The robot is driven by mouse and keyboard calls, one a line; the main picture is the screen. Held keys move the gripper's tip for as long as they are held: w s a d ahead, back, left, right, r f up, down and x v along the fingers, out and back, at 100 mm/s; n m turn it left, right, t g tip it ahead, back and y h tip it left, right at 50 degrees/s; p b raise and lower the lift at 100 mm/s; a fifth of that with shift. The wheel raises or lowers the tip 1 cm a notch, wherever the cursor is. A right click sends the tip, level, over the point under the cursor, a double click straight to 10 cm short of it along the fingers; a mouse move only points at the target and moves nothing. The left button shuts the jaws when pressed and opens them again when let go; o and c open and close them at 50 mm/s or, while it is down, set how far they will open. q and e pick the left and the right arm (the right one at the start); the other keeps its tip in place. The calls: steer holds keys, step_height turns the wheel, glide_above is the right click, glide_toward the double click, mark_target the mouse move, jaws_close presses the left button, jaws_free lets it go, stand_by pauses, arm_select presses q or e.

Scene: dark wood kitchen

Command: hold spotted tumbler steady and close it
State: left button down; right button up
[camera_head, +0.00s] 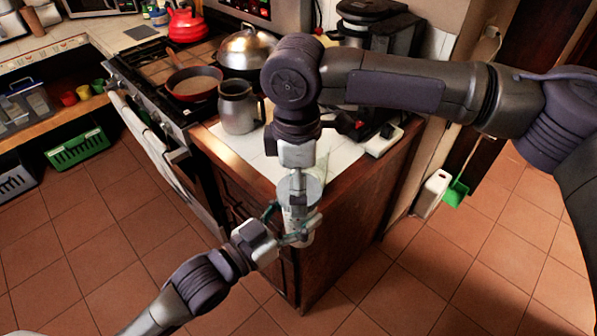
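The tumbler (307,237), pale and partly hidden by both grippers, is upright at the front corner of the tiled counter. Spots on it are too small to make out. My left gripper (285,222) comes from the lower left, with its fingers around the tumbler's side, and appears shut on it. My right gripper (298,194) points straight down at the tumbler's top from above. Its fingers overlap the top, so I cannot tell whether they are open or shut. A pale round edge shows beside them; whether it is the lid or the rim is unclear.
On the counter (346,158) behind are a metal jug (238,107) and a dark appliance (372,28). The stove holds a frying pan (193,84), a lidded pot (247,50) and a red kettle (186,24). The tiled floor (390,290) in front is clear.

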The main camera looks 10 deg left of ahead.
steer(key=c, duration=1.2)
steer(key=o, duration=1.2)
steer(key=shift+r, duration=0.1)
step_height(320, 180, up, 12)
steer(key=shift+a, duration=0.15)
